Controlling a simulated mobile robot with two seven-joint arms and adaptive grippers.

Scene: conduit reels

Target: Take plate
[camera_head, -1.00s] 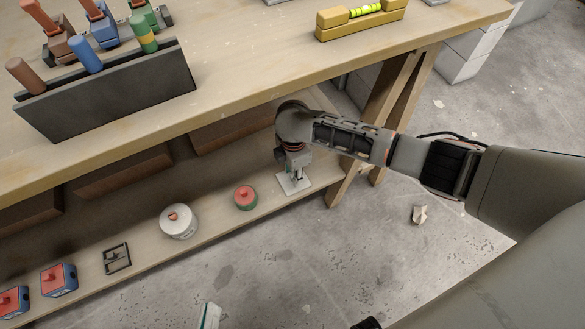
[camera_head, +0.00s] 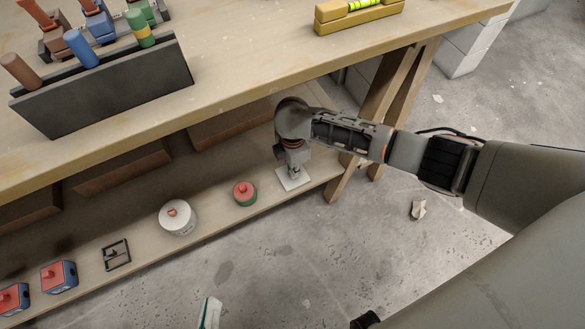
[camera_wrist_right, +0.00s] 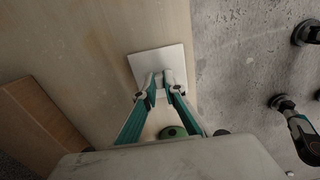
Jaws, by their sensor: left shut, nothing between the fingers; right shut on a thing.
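The plate (camera_head: 296,181) is a pale, flat square near the right end of the lower shelf. It also shows in the right wrist view (camera_wrist_right: 146,64), with a small raised part in its middle. My right gripper (camera_head: 294,172) points down over it. Its teal fingers, seen in the right wrist view (camera_wrist_right: 163,80), are shut on the raised part. The plate looks flat; whether it touches the shelf I cannot tell. A white and teal piece of my left gripper (camera_head: 209,314) shows at the bottom edge, shut and empty, away from the plate; most of it is out of frame.
A green and red round piece (camera_head: 245,193) stands left of the plate, then a white round box (camera_head: 177,217) and a black frame (camera_head: 116,255). The bench top (camera_head: 250,85) overhangs the shelf. A wooden leg (camera_head: 345,185) stands close right of the plate.

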